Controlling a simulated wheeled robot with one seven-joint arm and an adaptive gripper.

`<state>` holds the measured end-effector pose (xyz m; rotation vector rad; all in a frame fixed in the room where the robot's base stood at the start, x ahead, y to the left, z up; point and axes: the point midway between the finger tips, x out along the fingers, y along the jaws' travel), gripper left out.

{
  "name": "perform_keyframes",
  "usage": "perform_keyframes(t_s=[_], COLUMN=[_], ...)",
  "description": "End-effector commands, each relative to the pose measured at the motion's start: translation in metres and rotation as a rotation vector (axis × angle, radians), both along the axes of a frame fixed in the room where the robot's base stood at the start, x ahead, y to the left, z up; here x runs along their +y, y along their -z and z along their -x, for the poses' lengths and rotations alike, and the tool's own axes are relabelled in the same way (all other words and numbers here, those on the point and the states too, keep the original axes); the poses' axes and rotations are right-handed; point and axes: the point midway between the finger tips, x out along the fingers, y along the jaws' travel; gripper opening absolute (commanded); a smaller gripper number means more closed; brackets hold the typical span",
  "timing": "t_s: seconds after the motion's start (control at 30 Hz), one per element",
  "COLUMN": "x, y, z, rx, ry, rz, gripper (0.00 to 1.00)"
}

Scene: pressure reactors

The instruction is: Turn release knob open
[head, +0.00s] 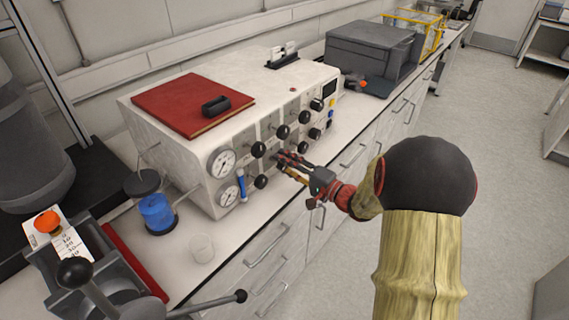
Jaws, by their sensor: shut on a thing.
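My gripper (281,160) reaches in from the right against this panel. Its fingers are closed around a knob in the lower row, between the left lower knob (261,181) and the right lower knob (315,133). The fingers hide most of the held knob, so its turn angle and label cannot be read.
Upper-row knobs (282,131) sit close above my gripper. A red book (190,104) lies on the box. A flask of blue liquid (157,212) and a clear beaker (202,248) stand left.

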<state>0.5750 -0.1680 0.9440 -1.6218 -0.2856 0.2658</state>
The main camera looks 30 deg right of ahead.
Motion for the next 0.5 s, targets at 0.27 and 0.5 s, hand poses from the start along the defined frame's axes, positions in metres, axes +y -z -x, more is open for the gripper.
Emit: perform_keyframes(t_s=[0.27, 0.5], x=[0.0006, 0.0003], y=[0.0019, 0.001], z=[0.0004, 0.0002], rx=[0.004, 0.003], ry=[-0.001, 0.0], rz=[-0.001, -0.001], gripper=[0.34, 0.48])
